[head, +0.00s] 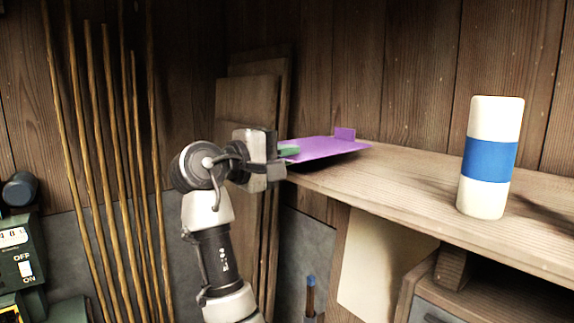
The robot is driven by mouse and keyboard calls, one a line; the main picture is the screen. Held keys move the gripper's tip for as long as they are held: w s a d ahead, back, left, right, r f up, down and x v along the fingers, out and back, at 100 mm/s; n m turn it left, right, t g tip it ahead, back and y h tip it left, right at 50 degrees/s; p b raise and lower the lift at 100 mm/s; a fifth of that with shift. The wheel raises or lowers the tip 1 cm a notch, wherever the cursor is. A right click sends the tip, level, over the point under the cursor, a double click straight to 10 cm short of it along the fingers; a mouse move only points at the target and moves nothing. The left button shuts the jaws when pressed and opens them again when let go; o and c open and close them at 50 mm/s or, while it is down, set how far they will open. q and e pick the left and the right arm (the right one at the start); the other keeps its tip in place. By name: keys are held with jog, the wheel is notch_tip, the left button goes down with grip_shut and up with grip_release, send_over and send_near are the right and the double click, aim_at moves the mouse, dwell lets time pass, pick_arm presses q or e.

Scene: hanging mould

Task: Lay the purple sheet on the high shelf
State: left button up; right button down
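The purple sheet (318,150) is a thin flat piece with a small upright purple tab at its far edge. It reaches over the left end of the high wooden shelf (405,192), with a dark shadow under its right edge. I cannot tell whether it touches the board. My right gripper (282,158) is at the sheet's left end, just off the shelf's end, and looks shut on it. A small green piece (289,150) shows at the grip. The fingertips are partly hidden. My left gripper is not in view.
A white cylinder with a blue band (488,160) stands upright on the shelf at right. The shelf between it and the sheet is clear. Thin wooden poles (108,150) and boards (247,98) lean at the wall. A drawer (440,312) is below.

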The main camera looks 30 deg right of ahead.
jog(key=shift+a+f+p, duration=0.15)
jog(key=shift+f+p, duration=0.15)
jog(key=shift+f, duration=0.1)
notch_tip(320, 180, down, 3)
jog(key=shift+f+p, duration=0.1)
jog(key=shift+p, duration=0.55)
jog(key=c, duration=1.8)
grip_release()
jog(key=shift+f, duration=0.1)
jog(key=o, duration=0.4)
jog(key=shift+o, duration=0.2)
